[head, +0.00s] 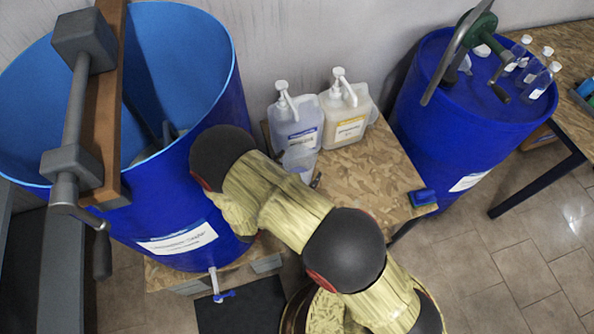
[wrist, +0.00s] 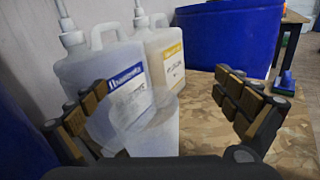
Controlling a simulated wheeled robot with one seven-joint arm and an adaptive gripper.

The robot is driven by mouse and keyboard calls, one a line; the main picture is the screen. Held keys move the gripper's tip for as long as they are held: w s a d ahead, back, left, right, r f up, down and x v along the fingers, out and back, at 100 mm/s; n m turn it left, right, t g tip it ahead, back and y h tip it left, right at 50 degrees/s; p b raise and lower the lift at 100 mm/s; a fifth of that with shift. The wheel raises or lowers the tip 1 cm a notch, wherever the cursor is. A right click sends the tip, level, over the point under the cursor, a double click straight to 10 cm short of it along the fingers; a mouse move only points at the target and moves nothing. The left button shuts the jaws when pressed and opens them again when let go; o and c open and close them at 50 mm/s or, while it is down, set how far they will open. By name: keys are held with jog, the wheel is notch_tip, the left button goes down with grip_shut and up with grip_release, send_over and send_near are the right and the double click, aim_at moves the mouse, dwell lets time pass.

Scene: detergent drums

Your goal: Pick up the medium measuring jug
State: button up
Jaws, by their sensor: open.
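A clear, translucent measuring jug (wrist: 148,130) stands on the wooden table, in front of the two pump containers. It also shows in the head view (head: 298,158), partly behind my arm. I cannot read its size from any marking. My gripper (wrist: 160,82) is open, with one finger to the left of the jug and one to the right. The jug lies between the fingers in the wrist view, and its lower part is hidden by the gripper body. I see no clear contact. In the head view my arm hides most of the gripper.
A blue-labelled container (head: 295,122) and a yellow-labelled one (head: 346,113) stand close behind the jug. A large open blue drum (head: 190,110) is at left, a closed one (head: 440,130) at right.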

jog(key=s+a+f+n+t+y, duration=0.1)
jog(key=a+f+n+t+y, duration=0.1)
jog(key=a+f+n+y, duration=0.3)
jog(key=w+d+f+m+h+b, duration=0.1)
jog(key=w+d+h+b, duration=0.1)
jog(key=w+d, duration=0.2)
jog(key=x, duration=0.2)
jog(key=shift+w+f, duration=0.15)
jog(key=shift+w, duration=0.25)
jog(key=shift+a, duration=0.1)
jog(key=shift+c, duration=0.9)
jog(key=c, duration=1.4)
jog(key=shift+c, duration=0.2)
